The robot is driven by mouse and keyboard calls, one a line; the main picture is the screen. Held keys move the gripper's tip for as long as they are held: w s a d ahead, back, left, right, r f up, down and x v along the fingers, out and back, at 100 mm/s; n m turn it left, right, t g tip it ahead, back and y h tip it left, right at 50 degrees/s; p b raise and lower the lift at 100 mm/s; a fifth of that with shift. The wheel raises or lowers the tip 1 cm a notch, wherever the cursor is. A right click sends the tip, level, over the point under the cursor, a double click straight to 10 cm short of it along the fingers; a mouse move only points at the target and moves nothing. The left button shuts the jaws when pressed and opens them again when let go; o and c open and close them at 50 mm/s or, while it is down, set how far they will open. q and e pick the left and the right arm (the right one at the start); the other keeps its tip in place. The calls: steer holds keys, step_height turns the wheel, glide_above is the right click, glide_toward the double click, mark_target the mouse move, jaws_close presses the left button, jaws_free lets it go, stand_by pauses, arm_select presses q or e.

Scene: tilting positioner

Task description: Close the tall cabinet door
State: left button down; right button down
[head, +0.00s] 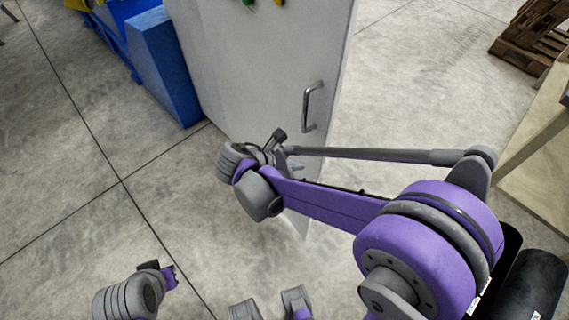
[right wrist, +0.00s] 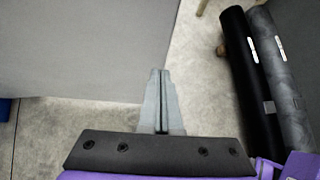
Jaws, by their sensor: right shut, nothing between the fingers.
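The tall cabinet door is a pale grey upright panel (head: 265,70) in the middle of the head view, with a metal bar handle (head: 312,106) near its right edge. The door's lower part is partly hidden by my right arm. In the right wrist view a large grey panel (right wrist: 75,55) fills the upper left. My right gripper (right wrist: 160,77) is shut and empty, its tips close to that panel's lower right corner in the picture; contact cannot be told. In the head view my right wrist is in front of the door, below the handle. Part of my left arm shows at lower left; its jaws cannot be made out.
A blue block (head: 163,65) stands left of the door. A wooden pallet (head: 532,35) and a wooden table (head: 540,150) are at the right. Black rolls (head: 530,285) lie at lower right and also show in the right wrist view (right wrist: 258,90).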

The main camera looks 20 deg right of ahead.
mark_target(318, 159)
steer(key=shift+w+d+f, duration=0.15)
steer(key=shift+w+d, duration=0.05)
steer(key=shift+d, duration=0.6)
steer(key=shift+w+d+f, duration=0.2)
steer(key=shift+w+d, duration=0.05)
steer(key=shift+d, duration=0.6)
steer(key=shift+w+d+f, duration=0.15)
steer(key=shift+w+d, duration=0.05)
steer(key=shift+d, duration=0.6)
